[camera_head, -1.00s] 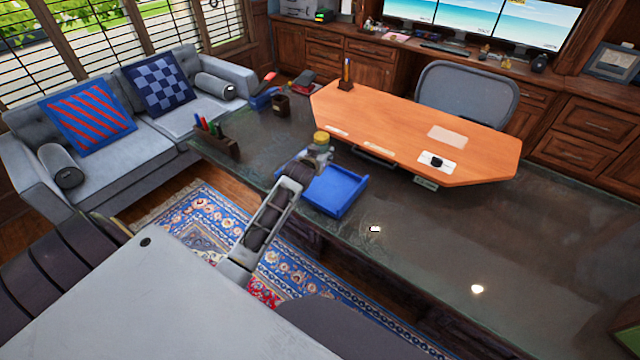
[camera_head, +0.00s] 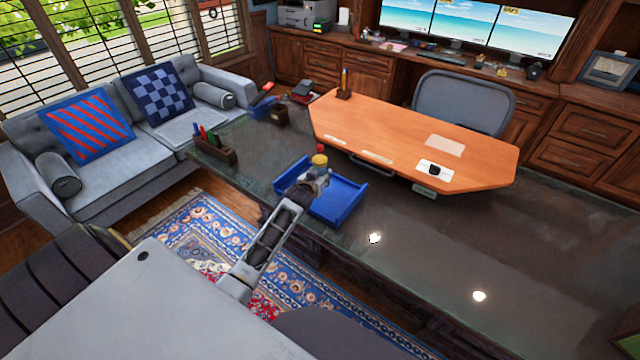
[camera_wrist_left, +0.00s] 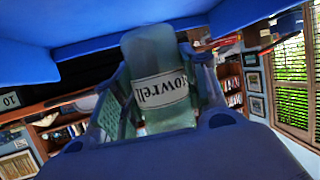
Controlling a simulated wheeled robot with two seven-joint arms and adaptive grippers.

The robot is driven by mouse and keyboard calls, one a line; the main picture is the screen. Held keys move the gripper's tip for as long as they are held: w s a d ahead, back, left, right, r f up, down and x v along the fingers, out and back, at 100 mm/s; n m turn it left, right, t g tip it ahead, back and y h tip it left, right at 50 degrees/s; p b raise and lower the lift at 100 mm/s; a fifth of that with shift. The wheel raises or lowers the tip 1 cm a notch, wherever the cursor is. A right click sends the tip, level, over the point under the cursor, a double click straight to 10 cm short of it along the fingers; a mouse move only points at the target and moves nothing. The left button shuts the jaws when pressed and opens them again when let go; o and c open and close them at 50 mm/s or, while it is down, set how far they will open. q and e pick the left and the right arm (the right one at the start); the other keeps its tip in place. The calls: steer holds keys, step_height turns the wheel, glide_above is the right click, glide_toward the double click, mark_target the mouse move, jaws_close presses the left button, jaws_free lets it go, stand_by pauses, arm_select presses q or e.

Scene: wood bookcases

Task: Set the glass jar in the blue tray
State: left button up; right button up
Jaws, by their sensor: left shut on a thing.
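The glass jar (camera_wrist_left: 160,85) with a white label is between my left gripper's fingers in the left wrist view, its lettering upside down. In the head view its yellow lid (camera_head: 320,160) shows just above my left gripper (camera_head: 317,176); the jar's body is mostly hidden. The gripper is shut on the jar. The blue tray (camera_head: 347,204) lies on the dark desk, and the gripper and jar overlap it in the picture. I cannot tell whether the jar touches the tray floor. My right gripper is not in view.
A pen holder (camera_head: 216,152) stands left of the tray. A small red thing (camera_head: 320,148) shows behind the jar lid. The raised orange desktop (camera_head: 400,140) is behind the tray. The dark stone top (camera_head: 440,240) is clear to the right.

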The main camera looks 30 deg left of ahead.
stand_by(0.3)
arm_select(q)
steer(key=shift+f, duration=1.85)
steer(key=shift+f, duration=0.1)
steer(key=o, duration=1.1)
steer(key=shift+v, duration=6.05)
